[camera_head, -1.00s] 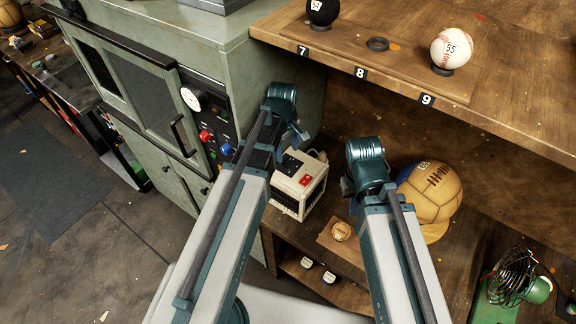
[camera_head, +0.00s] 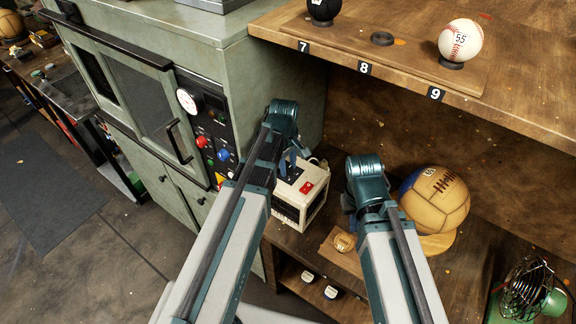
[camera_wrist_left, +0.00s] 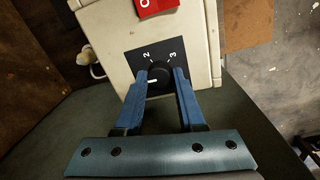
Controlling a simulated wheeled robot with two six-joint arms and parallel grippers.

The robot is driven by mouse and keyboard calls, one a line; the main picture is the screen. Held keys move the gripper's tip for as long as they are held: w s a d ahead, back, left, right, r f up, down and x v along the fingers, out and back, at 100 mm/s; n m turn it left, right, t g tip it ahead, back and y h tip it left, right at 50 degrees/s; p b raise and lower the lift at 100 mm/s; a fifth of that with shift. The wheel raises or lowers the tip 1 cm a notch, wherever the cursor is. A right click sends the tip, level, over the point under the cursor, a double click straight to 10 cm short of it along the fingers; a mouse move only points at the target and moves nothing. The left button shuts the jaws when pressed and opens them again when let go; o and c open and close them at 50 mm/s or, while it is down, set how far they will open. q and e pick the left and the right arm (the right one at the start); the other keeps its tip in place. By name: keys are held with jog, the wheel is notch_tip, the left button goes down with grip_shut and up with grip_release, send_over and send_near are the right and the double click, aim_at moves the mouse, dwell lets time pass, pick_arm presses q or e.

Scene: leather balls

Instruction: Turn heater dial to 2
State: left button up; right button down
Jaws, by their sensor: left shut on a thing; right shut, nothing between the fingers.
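The heater (camera_head: 317,192) is a small cream box on the wooden lower shelf, with a red switch (camera_head: 307,187) on top. In the left wrist view, the heater's cream face (camera_wrist_left: 112,30) has a black panel with a round black dial (camera_wrist_left: 158,76). The numerals 2 and 3 show beyond the dial, and a white mark on it points roughly left. My left gripper (camera_wrist_left: 160,86) is shut on the dial, one blue finger on each side. In the head view, my left gripper (camera_head: 288,163) covers the dial. My right gripper (camera_head: 349,203) is shut and empty, right of the heater.
A green cabinet (camera_head: 262,75) with knobs and a gauge stands left of the heater. The upper shelf (camera_head: 400,85) overhangs behind, holding a white ball (camera_head: 460,40).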

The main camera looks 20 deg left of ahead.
pick_arm(q)
grip_shut()
jog(key=m, duration=1)
jog(key=shift+w, duration=0.1)
jog(key=shift+m+g, duration=0.4)
jog(key=shift+m, duration=1.4)
